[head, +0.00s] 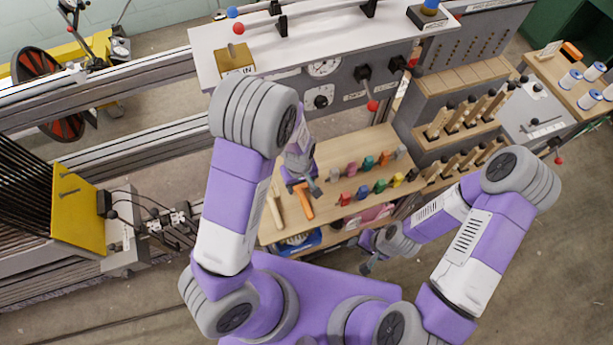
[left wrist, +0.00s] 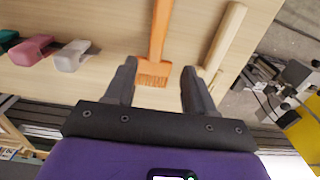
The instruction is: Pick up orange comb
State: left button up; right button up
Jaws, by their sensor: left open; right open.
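The orange comb (left wrist: 156,48) lies flat on the wooden shelf, its toothed end toward my left gripper. In the head view the comb (head: 304,203) shows next to the left gripper (head: 303,187), partly hidden by it. In the left wrist view my left gripper (left wrist: 158,90) is open, with the comb's toothed end between its two fingers. No contact between fingers and comb is visible. My right gripper (head: 368,264) is open and empty, low beside the shelf's front right.
A pale wooden stick (left wrist: 226,38) lies close to the comb, near one finger. Several coloured pieces (head: 368,164) stand in rows on the wooden shelf (head: 345,143). Wooden-handled tools (head: 478,107) stand in a rack to the right.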

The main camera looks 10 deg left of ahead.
aim_at(302, 196)
pick_arm(q)
jog(key=shift+w+f, duration=0.25)
jog(key=shift+f, duration=0.05)
jog(key=f, duration=0.2)
jog(key=f+b, duration=0.1)
jog(key=f, duration=0.4)
jog(key=shift+s+d+b, duration=0.2)
jog(key=shift+d+b, duration=0.1)
grip_shut()
